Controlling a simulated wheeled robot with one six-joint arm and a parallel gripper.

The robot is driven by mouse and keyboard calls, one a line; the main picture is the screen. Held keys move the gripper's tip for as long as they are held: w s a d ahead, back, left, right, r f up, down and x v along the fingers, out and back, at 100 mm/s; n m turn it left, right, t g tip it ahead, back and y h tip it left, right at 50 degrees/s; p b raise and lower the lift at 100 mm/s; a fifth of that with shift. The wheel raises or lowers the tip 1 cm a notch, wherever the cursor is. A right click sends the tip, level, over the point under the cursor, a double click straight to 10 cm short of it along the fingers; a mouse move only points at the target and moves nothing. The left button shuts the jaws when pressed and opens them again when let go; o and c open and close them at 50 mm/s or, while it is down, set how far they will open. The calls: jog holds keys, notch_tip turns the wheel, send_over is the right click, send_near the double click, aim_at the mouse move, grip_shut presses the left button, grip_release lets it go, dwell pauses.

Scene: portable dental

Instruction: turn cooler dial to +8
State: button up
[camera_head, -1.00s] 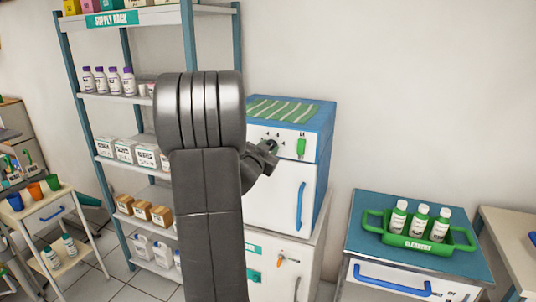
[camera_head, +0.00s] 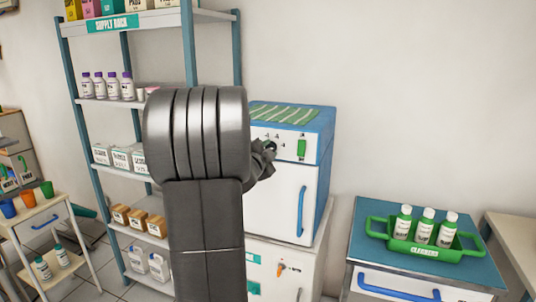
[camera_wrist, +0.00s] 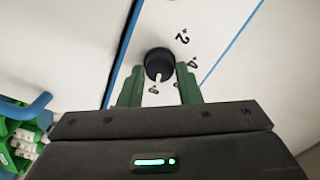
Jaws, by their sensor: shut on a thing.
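The cooler is a white box with a blue top (camera_head: 322,122) and a blue door handle (camera_head: 301,210), seen in the head view. In the wrist view, its round black dial (camera_wrist: 159,62) sits on the white panel with a white pointer mark facing the lower edge of the picture. Printed marks stand around the dial; a +2 (camera_wrist: 182,37) is readable, the others are small or partly hidden. My gripper (camera_wrist: 159,72) is shut on the dial, one green finger on each side. In the head view, my arm hides most of the gripper (camera_head: 267,148).
A green switch (camera_head: 301,149) is on the panel right of the dial. A supply rack (camera_head: 130,22) stands at the left. A blue-topped cabinet with a green tray of bottles (camera_head: 410,246) stands at the right. A striped cloth (camera_head: 285,114) lies on the cooler.

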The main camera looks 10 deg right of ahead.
dwell(0.4)
jog(key=o, duration=0.9)
jog(key=shift+o, duration=0.2)
jog(key=v, duration=1.3)
jog(key=shift+s+a+b, duration=0.25)
jog(key=shift+s+b, duration=0.05)
jog(key=shift+s, duration=0.05)
jog(key=x, duration=1.4)
jog(key=shift+p, duration=0.35)
